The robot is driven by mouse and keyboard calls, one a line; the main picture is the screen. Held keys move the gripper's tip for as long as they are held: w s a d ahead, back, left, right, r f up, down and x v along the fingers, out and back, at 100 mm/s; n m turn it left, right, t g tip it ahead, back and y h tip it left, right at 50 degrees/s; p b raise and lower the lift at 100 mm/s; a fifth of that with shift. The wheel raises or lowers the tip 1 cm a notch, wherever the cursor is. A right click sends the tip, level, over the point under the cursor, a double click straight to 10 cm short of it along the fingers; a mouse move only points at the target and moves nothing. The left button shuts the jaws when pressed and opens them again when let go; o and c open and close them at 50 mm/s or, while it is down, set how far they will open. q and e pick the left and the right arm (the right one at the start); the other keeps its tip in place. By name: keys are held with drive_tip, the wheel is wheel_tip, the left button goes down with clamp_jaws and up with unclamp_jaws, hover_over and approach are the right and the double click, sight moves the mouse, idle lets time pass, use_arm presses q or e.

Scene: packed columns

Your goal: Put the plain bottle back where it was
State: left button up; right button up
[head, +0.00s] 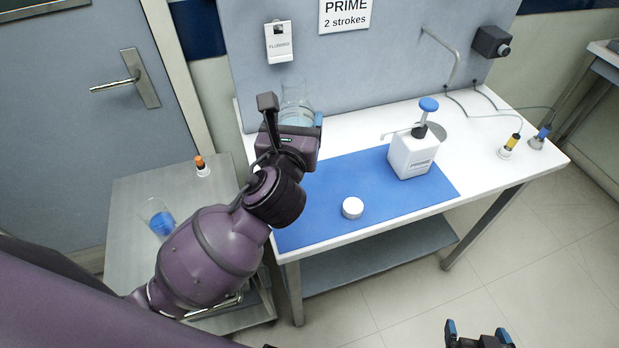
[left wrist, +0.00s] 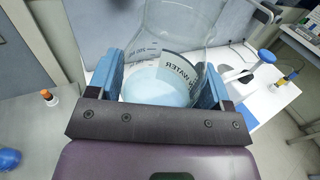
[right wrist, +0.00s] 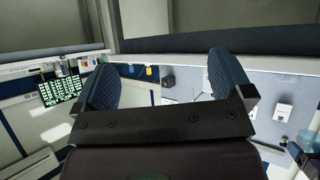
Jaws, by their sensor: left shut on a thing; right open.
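My left gripper (head: 294,120) is shut on a clear glass vessel (head: 296,94) at the back left of the white bench. In the left wrist view the vessel (left wrist: 180,28) stands between the fingers (left wrist: 157,78), with pale blue liquid, graduations and a WATER label. Its base is hidden, so I cannot tell whether it touches the bench. I cannot tell which thing is the plain bottle. My right gripper (head: 478,336) is open and empty, low in front of the bench; its fingers (right wrist: 165,72) are apart.
A white round lid or jar (head: 352,208) lies on the blue mat (head: 318,192). Yellow (head: 511,145) and blue (head: 540,137) small items stand at the bench's right end.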

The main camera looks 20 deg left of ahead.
use_arm(q)
drive_tip(key=shift+w+d+r, duration=0.2)
drive_tip(key=shift+w+r, duration=0.05)
drive_tip(key=shift+r, duration=0.05)
drive_tip(key=shift+w+f, duration=0.1)
drive_tip(key=shift+f, duration=0.1)
wheel_tip(320, 180, down, 16)
drive_tip(key=b, duration=0.3)
drive_tip(key=shift+b, duration=0.4)
wheel_tip(320, 180, down, 3)
drive_tip(key=shift+f+b, duration=0.15)
drive_tip(key=shift+b, duration=0.35)
drive_tip(key=shift+f, duration=0.15)
drive_tip(key=o, duration=1.2)
drive_tip(key=shift+f, duration=0.1)
drive_tip(key=shift+r, duration=0.2)
drive_tip(key=s, duration=0.3)
drive_tip(key=s+d, duration=0.1)
drive_tip(key=s, duration=0.6)
drive_tip(key=shift+s+d+f+b, duration=0.1)
drive_tip(key=shift+s+d+b, duration=0.05)
drive_tip(key=shift+s+b, duration=0.25)
drive_tip(key=shift+s+d, duration=0.1)
drive_tip(key=shift+s, duration=0.6)
use_arm(e)
drive_tip(key=shift+w+f, duration=0.2)
drive_tip(key=shift+f, duration=0.9)
drive_tip(key=shift+w+f, duration=0.2)
drive_tip(key=shift+f, duration=0.9)
